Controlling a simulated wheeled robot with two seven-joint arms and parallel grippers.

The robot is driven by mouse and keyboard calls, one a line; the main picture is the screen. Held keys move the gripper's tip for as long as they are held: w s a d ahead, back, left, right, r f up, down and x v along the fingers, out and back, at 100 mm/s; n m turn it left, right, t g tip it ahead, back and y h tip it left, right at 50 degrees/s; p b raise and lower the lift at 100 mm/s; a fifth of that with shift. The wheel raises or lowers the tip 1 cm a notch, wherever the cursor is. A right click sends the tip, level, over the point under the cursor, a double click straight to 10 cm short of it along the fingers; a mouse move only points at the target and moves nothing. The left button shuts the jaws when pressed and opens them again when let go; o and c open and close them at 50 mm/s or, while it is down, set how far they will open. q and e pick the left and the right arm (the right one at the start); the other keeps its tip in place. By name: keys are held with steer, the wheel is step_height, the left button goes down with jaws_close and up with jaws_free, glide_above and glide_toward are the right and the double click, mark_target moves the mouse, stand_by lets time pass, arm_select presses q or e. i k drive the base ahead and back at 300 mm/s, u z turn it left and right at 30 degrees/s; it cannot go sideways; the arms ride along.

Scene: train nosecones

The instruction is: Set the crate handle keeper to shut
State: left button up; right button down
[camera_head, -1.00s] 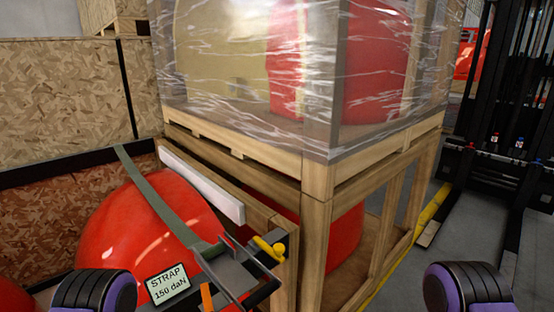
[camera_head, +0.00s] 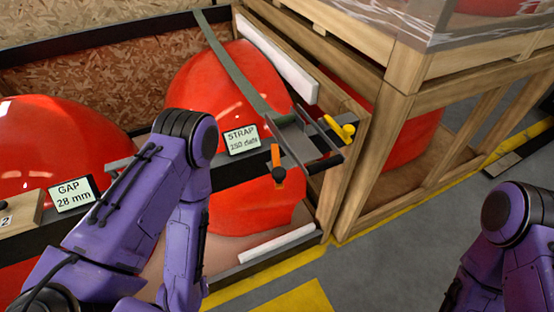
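The crate's front rail carries a dark metal bracket (camera_head: 310,138) with a strap running down to it. A yellow lever or handle (camera_head: 340,130) sits at the bracket's right end, near the wooden corner post. An orange tab (camera_head: 278,168) with a dark round knob hangs below the bracket's left part. I cannot tell which of these is the handle keeper, nor whether it is shut. My purple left arm crosses the lower left, and my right arm shows at the lower right. Neither gripper is in view, and nothing of mine visibly touches the bracket.
Red nosecones (camera_head: 220,80) sit in the open crate, with a grey-green strap (camera_head: 230,70) over one. Signs read STRAP 150 daN (camera_head: 241,140) and GAP 28 mm (camera_head: 72,194). A wooden frame (camera_head: 385,110) stands at right. Grey floor with yellow lines is clear between my arms.

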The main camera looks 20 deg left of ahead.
mark_target(279, 173)
steer(key=k, duration=1.25)
steer(key=u, duration=0.35)
steer(key=i, duration=0.8)
steer(key=z, duration=0.15)
